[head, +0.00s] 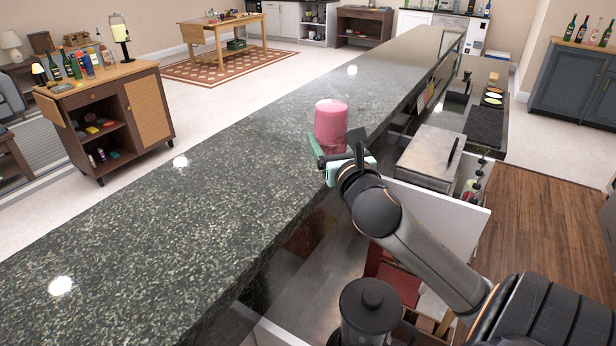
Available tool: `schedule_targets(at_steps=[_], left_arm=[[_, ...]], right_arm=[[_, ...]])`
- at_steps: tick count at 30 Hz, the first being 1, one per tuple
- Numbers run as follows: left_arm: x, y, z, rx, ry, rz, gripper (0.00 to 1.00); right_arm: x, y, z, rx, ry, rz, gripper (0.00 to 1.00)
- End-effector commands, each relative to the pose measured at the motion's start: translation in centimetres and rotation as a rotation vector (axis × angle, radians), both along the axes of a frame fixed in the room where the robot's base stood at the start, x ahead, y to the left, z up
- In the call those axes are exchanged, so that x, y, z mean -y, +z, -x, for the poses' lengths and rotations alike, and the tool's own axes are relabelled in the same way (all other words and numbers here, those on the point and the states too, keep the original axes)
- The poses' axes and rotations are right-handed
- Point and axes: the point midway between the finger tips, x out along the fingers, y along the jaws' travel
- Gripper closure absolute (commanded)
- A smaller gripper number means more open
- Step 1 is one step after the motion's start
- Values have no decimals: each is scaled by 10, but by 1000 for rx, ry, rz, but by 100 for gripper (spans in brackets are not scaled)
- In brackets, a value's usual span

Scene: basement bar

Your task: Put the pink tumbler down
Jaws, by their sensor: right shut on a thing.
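The pink tumbler (331,125) is upright at the right edge of the long dark granite bar counter (190,225). My right gripper (328,150) is shut on the tumbler's lower part, with its arm coming in from the lower right. The gripper hides the tumbler's base, so I cannot tell whether it touches the counter. My left gripper is not in view.
The counter top is clear to the left and beyond the tumbler. Below its right edge are a metal box (428,158), an open white panel (440,215) and a dark lidded container (371,310). A wooden cabinet with bottles (115,120) stands at left.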

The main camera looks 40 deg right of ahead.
Motion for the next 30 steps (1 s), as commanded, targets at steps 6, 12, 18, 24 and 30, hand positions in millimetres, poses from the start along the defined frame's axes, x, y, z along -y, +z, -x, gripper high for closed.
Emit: schedule_targets(at_steps=[6,12,18,24,30], left_arm=[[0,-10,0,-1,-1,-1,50],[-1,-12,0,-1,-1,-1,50],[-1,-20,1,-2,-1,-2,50],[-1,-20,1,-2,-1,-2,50],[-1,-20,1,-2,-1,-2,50]], right_arm=[[-23,-41,-21,-2,0,-7,93],[-31,-54,-28,-2,-1,-5,93],[-33,-83,-29,-7,-2,-5,93],[-33,-87,-29,-2,-1,0,93],[-33,-88,-29,-3,-1,-1,93]])
